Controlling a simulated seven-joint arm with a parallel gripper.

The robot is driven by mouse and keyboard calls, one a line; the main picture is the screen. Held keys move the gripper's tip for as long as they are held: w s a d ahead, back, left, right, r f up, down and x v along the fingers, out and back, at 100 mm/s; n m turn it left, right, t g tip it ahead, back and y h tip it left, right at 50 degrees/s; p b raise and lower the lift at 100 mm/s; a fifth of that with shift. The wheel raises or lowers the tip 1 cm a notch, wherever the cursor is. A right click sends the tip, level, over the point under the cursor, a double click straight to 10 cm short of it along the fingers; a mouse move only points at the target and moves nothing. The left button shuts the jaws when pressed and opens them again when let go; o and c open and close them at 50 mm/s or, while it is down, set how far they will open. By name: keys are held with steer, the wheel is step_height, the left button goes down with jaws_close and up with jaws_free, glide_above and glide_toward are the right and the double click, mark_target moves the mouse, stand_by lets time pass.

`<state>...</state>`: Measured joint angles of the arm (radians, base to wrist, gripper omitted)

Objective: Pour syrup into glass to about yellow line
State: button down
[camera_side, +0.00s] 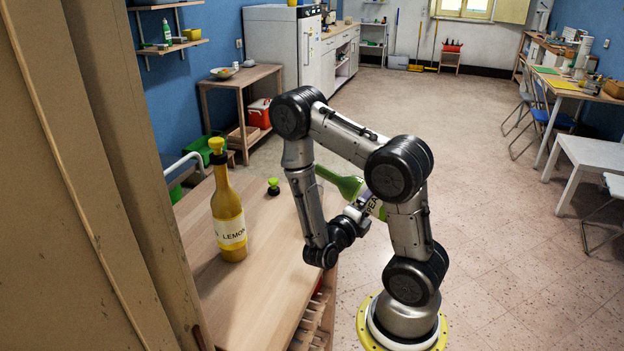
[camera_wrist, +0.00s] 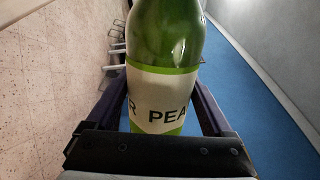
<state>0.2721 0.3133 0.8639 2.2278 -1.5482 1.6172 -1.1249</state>
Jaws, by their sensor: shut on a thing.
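My gripper (camera_wrist: 160,100) is shut on a green bottle (camera_wrist: 165,35). The bottle's pale label reads "PEA" in part. In the side view the green bottle (camera_side: 347,184) lies steeply tilted, close to horizontal, beyond the table's right edge. Its narrow neck points left toward the table, and its mouth is hidden behind my arm. My gripper (camera_side: 357,211) is at the label, partly covered by my arm. I cannot tell whether syrup flows.
A yellow lemon bottle (camera_side: 229,215) with a yellow cap stands upright on the wooden table (camera_side: 262,290). A small green-topped stopper (camera_side: 273,187) sits farther back on it. A tall wooden panel (camera_side: 90,180) blocks the left.

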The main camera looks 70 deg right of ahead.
steer(key=shift+w+r+n, duration=0.1)
steer(key=shift+r+n, duration=1.2)
steer(key=shift+r, duration=0.45)
stand_by(2.4)
step_height(320, 180, down, 4)
steer(key=m, duration=0.2)
steer(key=shift+r+m, duration=0.1)
steer(key=shift+m, duration=0.2)
steer(key=shift+m, duration=0.3)
